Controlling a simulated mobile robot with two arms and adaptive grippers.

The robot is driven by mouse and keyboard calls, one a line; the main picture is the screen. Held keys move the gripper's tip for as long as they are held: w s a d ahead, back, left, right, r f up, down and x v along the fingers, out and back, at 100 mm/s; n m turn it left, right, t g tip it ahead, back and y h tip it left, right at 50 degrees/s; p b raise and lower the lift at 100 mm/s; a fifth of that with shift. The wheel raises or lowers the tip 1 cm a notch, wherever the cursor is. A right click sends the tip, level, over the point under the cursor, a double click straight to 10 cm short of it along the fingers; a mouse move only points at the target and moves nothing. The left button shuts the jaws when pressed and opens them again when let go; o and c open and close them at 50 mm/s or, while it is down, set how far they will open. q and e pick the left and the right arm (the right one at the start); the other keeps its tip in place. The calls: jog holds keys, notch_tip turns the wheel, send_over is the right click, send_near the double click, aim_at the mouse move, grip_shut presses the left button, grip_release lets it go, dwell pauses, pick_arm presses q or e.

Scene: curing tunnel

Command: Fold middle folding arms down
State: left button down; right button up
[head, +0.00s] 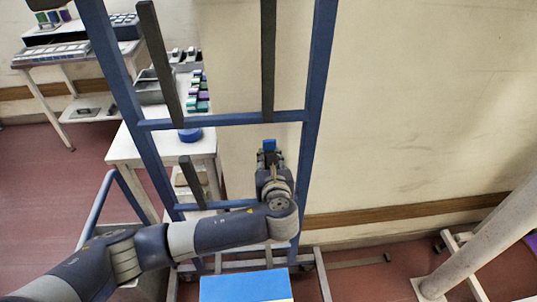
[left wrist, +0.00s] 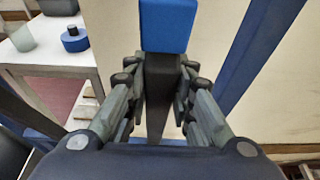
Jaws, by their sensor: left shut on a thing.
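A blue upright rack (head: 317,75) stands in front of me with crossbars and dark folding arms. Two upper arms, left (head: 162,60) and right (head: 268,60), run up from the upper crossbar (head: 225,120). A lower left dark arm (head: 193,182) rises from the middle crossbar (head: 225,204). My left gripper (head: 270,160) is shut on the right arm of this middle level, whose blue end (head: 269,145) shows just beyond the fingers. In the left wrist view the dark bar (left wrist: 161,90) lies between my fingers, with its blue end (left wrist: 168,25) beyond. Its lower part is hidden by my gripper.
A white table (head: 150,148) with a blue round item (head: 190,134) and small coloured containers stands behind the rack's left side. A blue and white box-like thing (head: 245,287) is low in front. A pale post (head: 480,240) stands at right.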

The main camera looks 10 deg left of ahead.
pick_arm(q)
jog(key=s+d+f+t+b, duration=0.1)
jog(key=s+f+t+b, duration=0.1)
jog(key=s, duration=0.4)
jog(key=s+d+f+t+y+b, duration=0.1)
jog(key=s+f+t+b, duration=0.2)
jog(key=s+b, duration=0.2)
jog(key=shift+s+d+f+t, duration=0.15)
jog(key=shift+s+f+t, duration=0.1)
jog(key=shift+s+t, duration=0.15)
